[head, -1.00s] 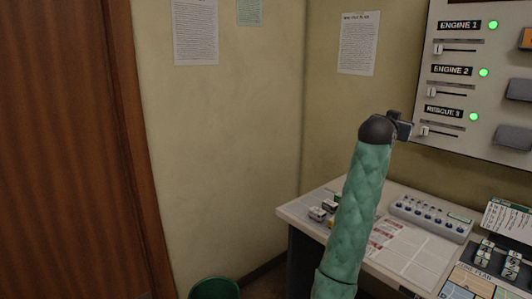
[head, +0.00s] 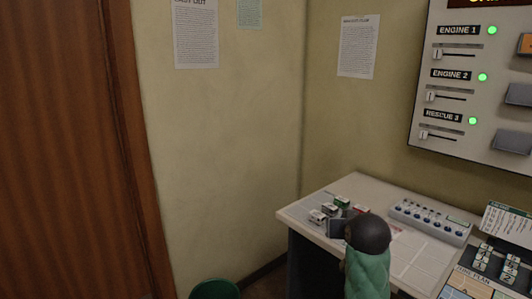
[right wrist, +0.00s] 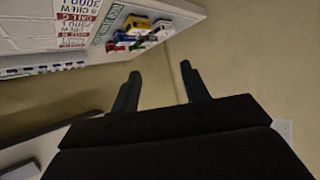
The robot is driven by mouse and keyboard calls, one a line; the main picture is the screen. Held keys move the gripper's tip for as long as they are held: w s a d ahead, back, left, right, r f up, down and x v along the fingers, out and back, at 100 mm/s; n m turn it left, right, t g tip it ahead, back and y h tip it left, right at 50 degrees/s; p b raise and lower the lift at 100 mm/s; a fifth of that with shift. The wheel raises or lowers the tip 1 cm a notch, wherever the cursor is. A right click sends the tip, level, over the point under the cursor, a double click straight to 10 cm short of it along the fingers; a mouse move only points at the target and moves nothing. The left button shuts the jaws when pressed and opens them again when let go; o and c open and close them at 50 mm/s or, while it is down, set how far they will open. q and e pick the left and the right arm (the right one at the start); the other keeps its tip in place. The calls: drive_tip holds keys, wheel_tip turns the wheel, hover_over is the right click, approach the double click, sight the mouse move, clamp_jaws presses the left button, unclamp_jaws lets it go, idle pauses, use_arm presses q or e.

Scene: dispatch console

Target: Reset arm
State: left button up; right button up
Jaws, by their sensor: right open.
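My right gripper shows in the head view (head: 338,228) over the left part of the desk, in front of several toy vehicles (head: 325,212). Its dark wrist and green sleeve hide part of the desk. In the right wrist view its two fingers (right wrist: 157,70) stand apart with nothing between them. The vehicles (right wrist: 140,32) show beyond the fingers there, apart from them. My left gripper is not in view.
The desk (head: 372,187) holds a button box (head: 430,220) and papers. A wall panel (head: 425,150) with sliders and green lights is at upper right. A green bin (head: 215,289) stands on the floor. Space left of the desk is open.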

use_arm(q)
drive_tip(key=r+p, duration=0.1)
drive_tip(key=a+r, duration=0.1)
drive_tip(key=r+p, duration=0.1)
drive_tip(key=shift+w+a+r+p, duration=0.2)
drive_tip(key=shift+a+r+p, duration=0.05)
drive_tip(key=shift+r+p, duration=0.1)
use_arm(e)
drive_tip(key=s+a+f+n+g, duration=0.1)
drive_tip(key=s+a+f+g, duration=0.1)
drive_tip(key=s+f, duration=0.9)
drive_tip(key=s+a+f+n+g+y, duration=0.1)
drive_tip(key=s+f+g, duration=0.3)
drive_tip(key=s+f, duration=0.8)
drive_tip(key=s+a+f+n+g, duration=0.1)
drive_tip(key=s+a+f+g, duration=0.2)
drive_tip(key=s+f, duration=0.9)
drive_tip(key=s, duration=0.6)
drive_tip(key=shift+s+a+g+y, duration=0.2)
drive_tip(key=shift+s+g+y, duration=0.1)
drive_tip(key=shift+g+y, duration=0.1)
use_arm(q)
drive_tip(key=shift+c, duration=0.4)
use_arm(e)
drive_tip(key=shift+c, duration=0.4)
